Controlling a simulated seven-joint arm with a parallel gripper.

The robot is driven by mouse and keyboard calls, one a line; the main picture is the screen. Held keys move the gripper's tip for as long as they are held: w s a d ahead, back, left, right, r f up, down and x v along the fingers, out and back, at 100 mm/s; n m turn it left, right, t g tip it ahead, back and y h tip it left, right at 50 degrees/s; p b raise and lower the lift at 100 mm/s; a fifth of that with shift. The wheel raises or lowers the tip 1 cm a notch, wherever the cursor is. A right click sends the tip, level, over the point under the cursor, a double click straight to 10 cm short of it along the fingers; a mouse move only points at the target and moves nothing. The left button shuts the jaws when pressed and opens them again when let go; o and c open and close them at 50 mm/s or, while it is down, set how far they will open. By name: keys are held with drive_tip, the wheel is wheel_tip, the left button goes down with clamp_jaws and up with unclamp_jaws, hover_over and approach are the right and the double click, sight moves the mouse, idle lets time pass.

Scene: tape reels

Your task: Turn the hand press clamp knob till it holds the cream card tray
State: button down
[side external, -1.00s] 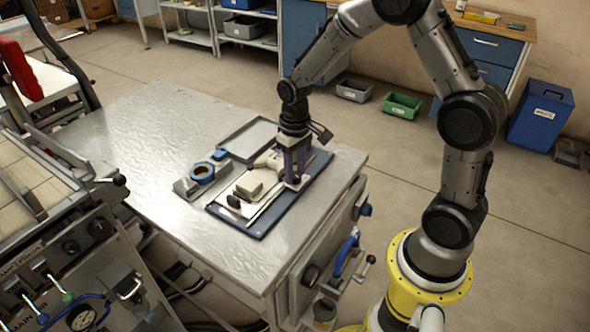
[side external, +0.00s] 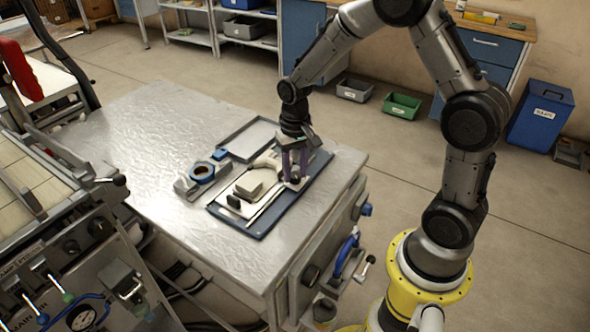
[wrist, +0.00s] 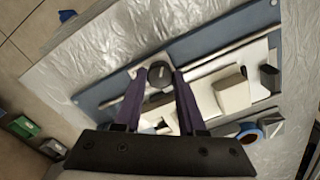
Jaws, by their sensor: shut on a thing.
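The hand press lies on a dark blue base board (side external: 228,222) on the metal bench. Its dark round clamp knob (wrist: 159,76) shows in the wrist view between two purple fingers. My gripper (side external: 293,178) points down at the right end of the press and is shut on this knob; in the wrist view my gripper (wrist: 158,72) has a finger on each side of it. A cream block (wrist: 232,93), possibly the cream card tray, sits on the pale press body beside the knob. Whether the clamp touches it cannot be told.
A blue tape reel (side external: 202,172) on a grey holder stands left of the press. A shallow grey tray (side external: 248,138) lies behind it. A small black block (side external: 233,202) is at the press's front left. The bench's left part is bare.

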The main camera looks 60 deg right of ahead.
sight(295, 174)
drive_tip(key=shift+r, duration=0.1)
drive_tip(key=shift+c, duration=2.4)
unclamp_jaws()
wheel_tip(295, 174, up, 14)
